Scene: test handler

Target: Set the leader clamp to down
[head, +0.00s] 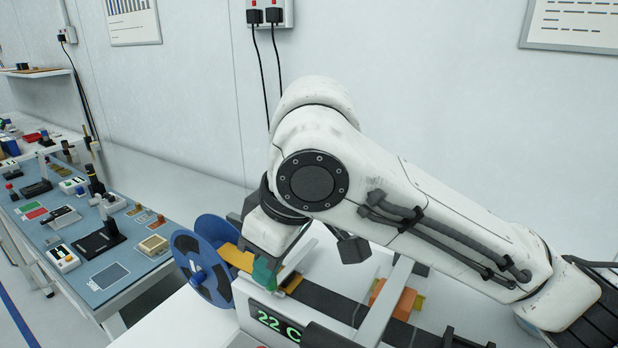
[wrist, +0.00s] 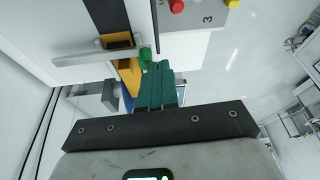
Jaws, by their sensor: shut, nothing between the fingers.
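A pale bar (wrist: 88,58) with a green knob (wrist: 146,54) at its end lies across an orange block (wrist: 118,41) in the wrist view; it looks like the leader clamp. In the head view a pale bar (head: 297,259) shows beside my gripper (head: 263,283). My gripper's teal fingers (wrist: 157,68) are shut with nothing between them. Their tips are right beside the green knob; I cannot tell whether they touch it. Whether the clamp is up or down is unclear. An orange strip (head: 236,257) runs from the blue reel (head: 205,267) to the machine.
The machine has a green "22 C" display (head: 277,324) and a dark track (head: 330,304). A second pale bar (head: 384,303) crosses it over an orange block (head: 392,299). Red (wrist: 177,6) and yellow (wrist: 233,3) buttons sit on its panel. A blue-topped bench (head: 75,245) stands left.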

